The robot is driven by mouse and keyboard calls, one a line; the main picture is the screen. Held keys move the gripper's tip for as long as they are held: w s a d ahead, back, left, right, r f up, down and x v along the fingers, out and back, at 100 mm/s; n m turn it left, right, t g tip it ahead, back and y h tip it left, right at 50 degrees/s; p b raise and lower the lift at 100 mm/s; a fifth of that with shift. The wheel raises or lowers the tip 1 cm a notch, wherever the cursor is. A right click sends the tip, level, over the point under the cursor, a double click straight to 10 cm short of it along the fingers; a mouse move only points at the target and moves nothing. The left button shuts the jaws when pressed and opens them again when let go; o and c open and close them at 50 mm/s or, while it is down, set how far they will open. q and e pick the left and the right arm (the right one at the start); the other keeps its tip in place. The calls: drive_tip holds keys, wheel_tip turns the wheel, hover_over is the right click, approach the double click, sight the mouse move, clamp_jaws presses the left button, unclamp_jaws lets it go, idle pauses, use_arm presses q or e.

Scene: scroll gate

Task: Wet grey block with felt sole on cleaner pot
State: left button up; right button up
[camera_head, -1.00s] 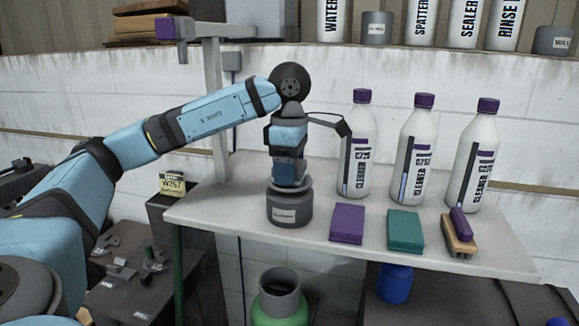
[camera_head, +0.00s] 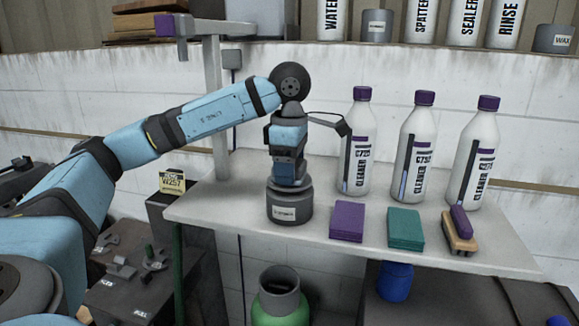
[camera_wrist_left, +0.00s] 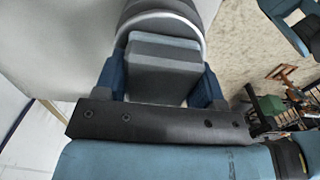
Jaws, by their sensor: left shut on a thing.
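My left gripper (camera_head: 289,178) points straight down over the dark grey pot (camera_head: 290,211), which stands at the left part of the bench and carries a small, unreadable label. In the left wrist view the gripper's blue fingers (camera_wrist_left: 165,80) are shut on the grey block (camera_wrist_left: 162,56), one finger on each side. The pot's pale rim (camera_wrist_left: 190,25) shows just beyond the block. The fingertips are at the pot's mouth. The block's underside and felt sole are hidden, so I cannot tell whether it touches the contents. My right gripper is not in view.
On the bench (camera_head: 350,252) lie a purple pad stack (camera_head: 347,221), a green pad stack (camera_head: 405,229) and a wooden brush (camera_head: 459,232). Three cleaner bottles (camera_head: 411,155) stand behind them. A grey post (camera_head: 215,110) rises behind the arm. A green canister (camera_head: 279,300) stands below.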

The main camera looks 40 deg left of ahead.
use_arm(q)
drive_tip(key=shift+r+p, duration=2.35)
drive_tip(key=shift+r, duration=1.2)
drive_tip(key=shift+f, duration=0.1)
